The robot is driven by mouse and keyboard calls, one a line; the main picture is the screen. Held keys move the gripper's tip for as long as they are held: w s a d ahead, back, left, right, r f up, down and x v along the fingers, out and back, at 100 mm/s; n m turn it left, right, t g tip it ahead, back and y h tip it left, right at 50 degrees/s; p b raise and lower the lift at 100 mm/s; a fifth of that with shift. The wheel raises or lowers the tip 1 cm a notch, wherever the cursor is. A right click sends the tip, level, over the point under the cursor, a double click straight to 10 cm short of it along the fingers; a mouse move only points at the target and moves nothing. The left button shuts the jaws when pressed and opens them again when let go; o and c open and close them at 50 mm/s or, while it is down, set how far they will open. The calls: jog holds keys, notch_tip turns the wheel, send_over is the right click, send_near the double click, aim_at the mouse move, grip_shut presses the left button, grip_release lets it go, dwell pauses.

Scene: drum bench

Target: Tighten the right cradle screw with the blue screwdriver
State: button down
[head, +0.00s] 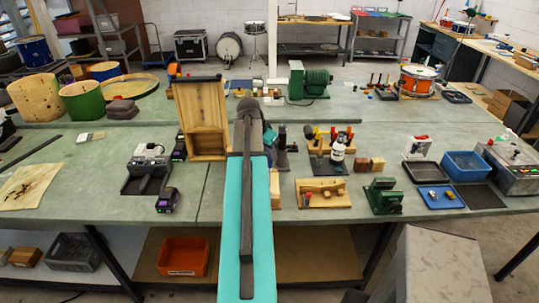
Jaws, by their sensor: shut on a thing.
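My teal arm reaches up the middle of the head view, and its dark wrist end lies over the bench. My gripper is not clearly seen; the arm hides that area. A low wooden block with a curved top (323,192) and a small red part lies right of my arm, perhaps the cradle; its screws are too small to tell. I cannot make out the blue screwdriver. A dark upright thing (282,150) stands just right of my arm, unclear.
A green vise-like device (383,195) stands right of the block. A blue bin (465,165) and dark trays (419,172) lie further right. A wooden frame (204,115) stands left of my arm. Black and purple power tools (167,200) stand on the left bench.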

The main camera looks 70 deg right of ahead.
jog(key=shift+w+f+m+g+y, duration=0.1)
jog(key=shift+f+m+g+y, duration=0.15)
jog(key=shift+m, duration=0.85)
jog(key=shift+a, duration=0.1)
jog(key=shift+m+g+y+b, duration=0.25)
jog(key=shift+m+g+b, duration=0.1)
jog(key=shift+m, duration=0.55)
jog(key=shift+r+m+g+y, duration=0.1)
jog(key=shift+m+g+y, duration=0.35)
jog(key=shift+m, duration=1.15)
